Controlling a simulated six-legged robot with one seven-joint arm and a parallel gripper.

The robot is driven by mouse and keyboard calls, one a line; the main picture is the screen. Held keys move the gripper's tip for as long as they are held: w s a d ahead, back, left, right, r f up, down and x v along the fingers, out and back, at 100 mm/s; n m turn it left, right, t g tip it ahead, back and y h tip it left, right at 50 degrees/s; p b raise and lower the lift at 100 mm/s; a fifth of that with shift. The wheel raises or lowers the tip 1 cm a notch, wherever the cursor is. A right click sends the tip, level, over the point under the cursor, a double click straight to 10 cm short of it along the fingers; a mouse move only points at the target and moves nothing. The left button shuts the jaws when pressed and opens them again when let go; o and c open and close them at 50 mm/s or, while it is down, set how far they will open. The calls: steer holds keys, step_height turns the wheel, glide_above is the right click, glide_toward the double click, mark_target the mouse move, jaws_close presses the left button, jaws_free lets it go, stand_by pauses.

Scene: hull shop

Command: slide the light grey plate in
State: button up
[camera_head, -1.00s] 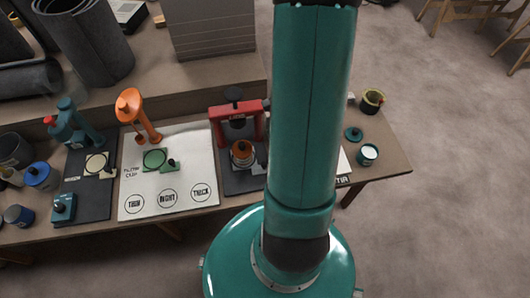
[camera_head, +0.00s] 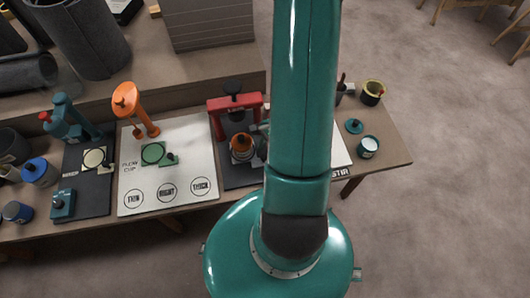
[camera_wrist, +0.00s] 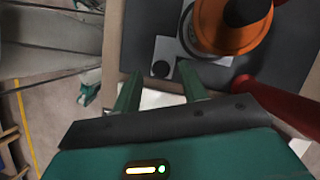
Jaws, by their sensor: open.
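The light grey plate (camera_wrist: 166,48) shows in the wrist view, with a small black knob (camera_wrist: 160,68) at its near end. Its far end runs under or against the orange cup (camera_wrist: 232,30) of the red press (camera_head: 235,103). My gripper (camera_wrist: 160,75) is open and empty, with one teal finger to each side of the knob. I cannot tell how far above the plate the fingertips are. In the head view the arm hides the gripper, and the light grey plate cannot be made out.
The press stands on a dark base (camera_head: 240,178). To its left are a white flow cup board (camera_head: 135,190) with an orange stand (camera_head: 128,100) and a dark board (camera_head: 90,200) with a teal stand. Small pots (camera_head: 368,147) stand right of my arm.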

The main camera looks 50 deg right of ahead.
steer(key=shift+x, duration=0.85)
steer(key=shift+w, duration=0.1)
jaws_close()
steer(key=shift+w+d, duration=0.65)
steer(key=shift+w, duration=0.2)
steer(key=shift+w+d, duration=0.6)
steer(key=shift+w, duration=0.3)
jaws_free()
steer(key=shift+s+a, duration=0.1)
